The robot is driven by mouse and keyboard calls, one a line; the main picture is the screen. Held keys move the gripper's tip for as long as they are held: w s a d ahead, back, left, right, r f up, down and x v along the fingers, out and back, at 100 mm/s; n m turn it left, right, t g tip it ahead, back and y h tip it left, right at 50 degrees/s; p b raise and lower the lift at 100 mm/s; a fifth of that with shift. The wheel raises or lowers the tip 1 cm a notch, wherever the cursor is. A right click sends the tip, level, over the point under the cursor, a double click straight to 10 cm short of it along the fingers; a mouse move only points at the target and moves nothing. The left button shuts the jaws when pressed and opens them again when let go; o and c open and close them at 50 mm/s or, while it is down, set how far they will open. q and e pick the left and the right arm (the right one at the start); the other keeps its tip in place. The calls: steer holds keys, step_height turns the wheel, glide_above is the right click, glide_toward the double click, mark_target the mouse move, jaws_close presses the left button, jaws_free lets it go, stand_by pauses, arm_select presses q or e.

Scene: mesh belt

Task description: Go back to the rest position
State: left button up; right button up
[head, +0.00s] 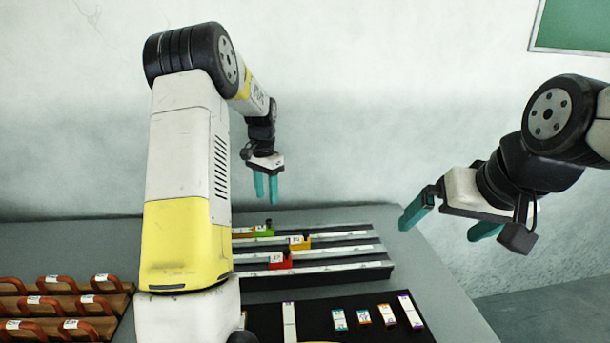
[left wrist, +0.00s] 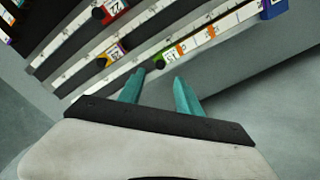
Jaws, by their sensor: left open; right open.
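My left gripper (head: 266,186) hangs fingers down above the back edge of the striped rack, its teal fingers apart and empty. In the left wrist view its fingers (left wrist: 160,90) stand apart with nothing between them. My right gripper (head: 450,222) is at the right, raised beside the table's right side, its teal fingers spread wide and empty. My left arm's large link hides part of the table and rack in the head view.
A rack (head: 335,268) with white rails holds a red block (head: 280,261), a yellow block (head: 299,243) and a green block (head: 263,233). A black mat (head: 360,332) carries several small labelled pieces. Brown-handled trays (head: 60,308) stand at left. Bare grey table (head: 425,270) lies at right.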

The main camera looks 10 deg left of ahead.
arm_select(q)
steer(key=s+d+r+n+t+h, duration=0.1)
steer(key=s+d+r+n+t, duration=0.35)
steer(key=s+r, duration=1)
steer(key=s+d, duration=0.3)
steer(key=s, duration=0.5)
steer(key=s+d+t+h, duration=0.1)
steer(key=s+d, duration=0.2)
steer(key=s, duration=0.5)
steer(key=shift+s+d+r, duration=0.15)
steer(key=shift+s+r, duration=0.2)
steer(key=shift+r, duration=0.1)
steer(key=shift+n+t, duration=0.25)
